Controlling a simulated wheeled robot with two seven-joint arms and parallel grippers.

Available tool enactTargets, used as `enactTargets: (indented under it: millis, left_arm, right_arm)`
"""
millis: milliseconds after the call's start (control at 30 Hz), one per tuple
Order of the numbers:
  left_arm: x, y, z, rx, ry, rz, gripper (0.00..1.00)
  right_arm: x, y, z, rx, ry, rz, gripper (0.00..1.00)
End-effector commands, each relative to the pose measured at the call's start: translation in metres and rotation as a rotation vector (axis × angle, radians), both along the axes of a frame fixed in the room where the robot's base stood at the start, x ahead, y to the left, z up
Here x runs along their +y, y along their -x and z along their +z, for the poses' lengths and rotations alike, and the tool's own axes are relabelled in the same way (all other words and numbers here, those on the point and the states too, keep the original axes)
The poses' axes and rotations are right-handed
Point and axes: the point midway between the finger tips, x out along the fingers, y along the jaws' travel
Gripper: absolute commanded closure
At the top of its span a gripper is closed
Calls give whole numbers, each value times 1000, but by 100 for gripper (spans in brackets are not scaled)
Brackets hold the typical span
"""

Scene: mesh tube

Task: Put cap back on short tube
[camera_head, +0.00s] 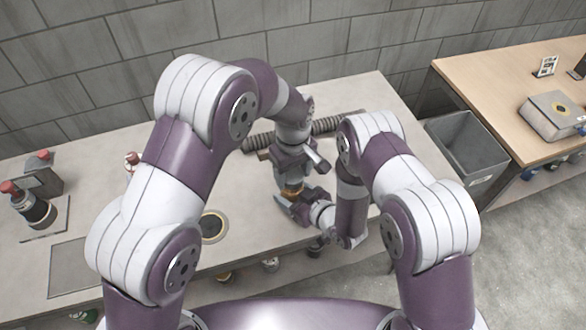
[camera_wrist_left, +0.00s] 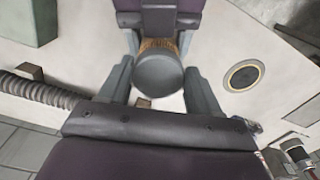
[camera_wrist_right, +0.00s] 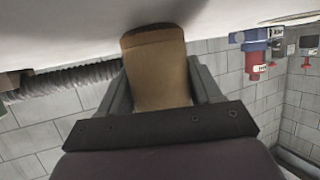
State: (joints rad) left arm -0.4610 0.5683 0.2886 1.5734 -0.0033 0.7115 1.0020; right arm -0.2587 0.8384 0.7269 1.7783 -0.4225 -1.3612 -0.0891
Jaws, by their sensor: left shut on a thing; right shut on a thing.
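The short tube is tan-brown. It shows as a small yellowish band (camera_head: 291,189) between my two grippers in the head view and upright between the fingers of my right gripper (camera_wrist_right: 158,68) in the right wrist view (camera_wrist_right: 157,80). My right gripper is shut on it. The cap (camera_wrist_left: 160,75) is a grey round piece between the fingers of my left gripper (camera_wrist_left: 160,66), which is shut on it. In the left wrist view the tube's brown side (camera_wrist_left: 158,44) shows just beyond the cap. I cannot tell whether cap and tube touch.
A dark corrugated hose (camera_head: 262,141) lies along the back of the table, behind the grippers. A round ringed fitting (camera_head: 212,227) and red-topped items (camera_head: 35,208) are on the left. A grey bin (camera_head: 468,146) stands right of the table, beside a wooden bench.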

Motion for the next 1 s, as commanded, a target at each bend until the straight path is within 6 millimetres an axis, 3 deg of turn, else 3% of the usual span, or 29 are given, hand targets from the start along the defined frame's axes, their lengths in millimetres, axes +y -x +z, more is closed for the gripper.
enactTargets:
  millis: [1000]
  left_arm:
    - [0,0,-15,1,-1,0,65]
  right_arm:
    - [0,0,0,-1,-1,0,90]
